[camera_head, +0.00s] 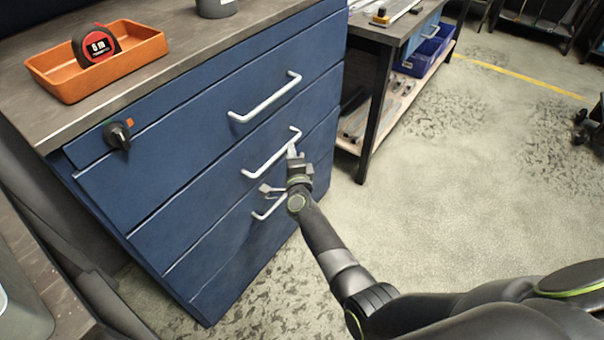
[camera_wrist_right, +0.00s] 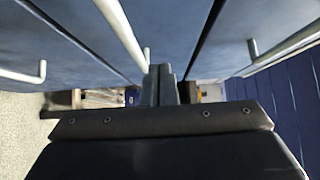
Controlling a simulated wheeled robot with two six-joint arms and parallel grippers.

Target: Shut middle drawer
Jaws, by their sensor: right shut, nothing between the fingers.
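The blue drawer cabinet (camera_head: 170,205) stands at the left with three pale bar handles on its front. The middle drawer's handle (camera_head: 265,160) is the second one down; in the wrist view a bar handle (camera_wrist_right: 122,30) runs down close to the fingers. The drawer fronts look about flush; I cannot tell whether a small gap remains at the middle one. My right gripper (camera_head: 292,150) is shut and empty, its tips at the right end of the middle handle. In the wrist view its fingers (camera_wrist_right: 160,82) are together. Whether they touch the drawer front is unclear. My left gripper is out of view.
An orange tray (camera_head: 140,45) with a red tape measure (camera_head: 97,46) sits on the cabinet top. A workbench (camera_head: 370,40) with a blue bin (camera_head: 425,55) stands behind right. The floor (camera_head: 450,200) at right is clear.

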